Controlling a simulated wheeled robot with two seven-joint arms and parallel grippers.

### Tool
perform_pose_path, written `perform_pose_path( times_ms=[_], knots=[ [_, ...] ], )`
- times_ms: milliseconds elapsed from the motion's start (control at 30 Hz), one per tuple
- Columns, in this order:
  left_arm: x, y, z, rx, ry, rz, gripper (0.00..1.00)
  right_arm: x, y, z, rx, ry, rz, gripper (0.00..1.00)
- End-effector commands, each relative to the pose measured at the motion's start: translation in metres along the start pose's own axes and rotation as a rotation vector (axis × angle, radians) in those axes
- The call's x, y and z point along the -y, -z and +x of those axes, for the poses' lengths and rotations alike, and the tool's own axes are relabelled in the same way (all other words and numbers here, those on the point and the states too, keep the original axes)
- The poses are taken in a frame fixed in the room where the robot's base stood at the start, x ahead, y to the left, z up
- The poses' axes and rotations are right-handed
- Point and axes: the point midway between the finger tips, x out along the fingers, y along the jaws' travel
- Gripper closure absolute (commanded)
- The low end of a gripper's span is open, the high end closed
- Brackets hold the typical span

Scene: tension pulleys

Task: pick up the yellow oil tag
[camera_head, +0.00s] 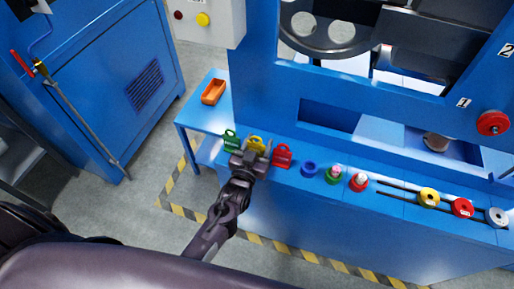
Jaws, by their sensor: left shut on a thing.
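The yellow oil tag (256,143) stands on the blue machine ledge, between a green tag (231,141) on its left and a red tag (282,156) on its right. My left gripper (252,154) reaches up from below and is shut on the yellow tag. Its fingers hide the lower part of the tag. I cannot tell whether the tag is lifted off the ledge. My right gripper is not in view.
Right of the tags, the ledge (325,196) holds a blue ring (309,169), green and red knobs, and slotted yellow, red and grey pulleys. An orange tray (213,92) sits on a blue side table (196,118). The machine front (262,105) rises behind the tags.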

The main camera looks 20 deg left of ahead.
Motion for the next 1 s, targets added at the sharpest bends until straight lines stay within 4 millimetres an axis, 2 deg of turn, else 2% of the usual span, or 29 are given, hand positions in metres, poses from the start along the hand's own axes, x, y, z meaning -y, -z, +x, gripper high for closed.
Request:
perform_pose_path(
  times_ms=[167, 367, 467, 800, 1000],
  knots=[
    [0.000, 0.005, 0.000, -0.001, 0.000, 0.000, 0.72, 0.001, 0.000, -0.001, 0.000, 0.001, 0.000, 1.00],
    [0.000, 0.031, 0.000, -0.002, 0.000, 0.000, 0.72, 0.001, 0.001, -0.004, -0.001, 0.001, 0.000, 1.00],
    [0.000, 0.053, 0.000, -0.004, -0.001, -0.001, 0.72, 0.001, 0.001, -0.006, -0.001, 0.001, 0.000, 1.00],
    [0.000, 0.150, -0.001, -0.005, 0.000, -0.001, 0.72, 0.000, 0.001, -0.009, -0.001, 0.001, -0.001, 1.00],
    [0.000, 0.185, 0.000, -0.002, 0.000, 0.000, 0.72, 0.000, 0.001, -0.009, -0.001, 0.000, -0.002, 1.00]
  ],
)
